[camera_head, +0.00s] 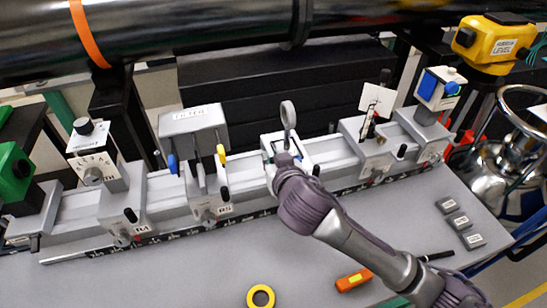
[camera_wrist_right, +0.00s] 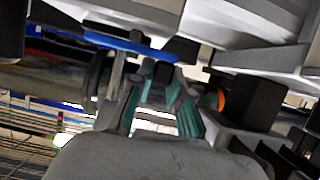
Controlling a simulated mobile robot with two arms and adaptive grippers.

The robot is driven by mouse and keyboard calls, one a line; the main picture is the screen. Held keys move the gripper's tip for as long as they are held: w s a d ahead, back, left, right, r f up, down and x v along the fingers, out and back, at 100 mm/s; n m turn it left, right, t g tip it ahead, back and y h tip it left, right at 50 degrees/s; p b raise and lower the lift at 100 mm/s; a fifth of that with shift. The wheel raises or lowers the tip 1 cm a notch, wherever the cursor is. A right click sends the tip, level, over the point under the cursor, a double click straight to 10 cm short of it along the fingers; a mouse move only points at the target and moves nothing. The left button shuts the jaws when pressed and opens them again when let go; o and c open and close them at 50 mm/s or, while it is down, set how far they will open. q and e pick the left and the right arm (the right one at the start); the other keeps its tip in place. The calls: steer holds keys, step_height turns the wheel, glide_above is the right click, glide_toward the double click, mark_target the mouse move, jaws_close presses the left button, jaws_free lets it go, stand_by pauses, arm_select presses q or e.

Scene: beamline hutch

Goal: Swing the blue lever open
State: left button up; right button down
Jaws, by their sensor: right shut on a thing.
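The blue lever (camera_wrist_right: 130,45) shows in the right wrist view as a long, rounded blue bar right at my fingertips. My right gripper (camera_wrist_right: 160,72) is shut on it there. In the head view my right gripper (camera_head: 286,157) is at the middle carriage (camera_head: 305,152) of the rail, just below a grey ring on a stem (camera_head: 288,112). My gripper covers most of that carriage, so the grip is hidden in this view. A separate short blue tab (camera_head: 172,164) hangs on the filter box (camera_head: 194,125), well to the left of my gripper. My left gripper is not in view.
A yellow tab (camera_head: 221,154) hangs on the filter box. More carriages stand along the rail on both sides. A black pipe (camera_head: 190,40) runs above. A yellow tape roll (camera_head: 260,297), an orange tool (camera_head: 354,280) and small grey blocks (camera_head: 460,221) lie on the table. The front-left tabletop is clear.

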steer(key=shift+r, duration=0.1)
steer(key=c, duration=1.1)
jaws_free()
steer(key=shift+w, duration=0.1)
steer(key=v, duration=1.2)
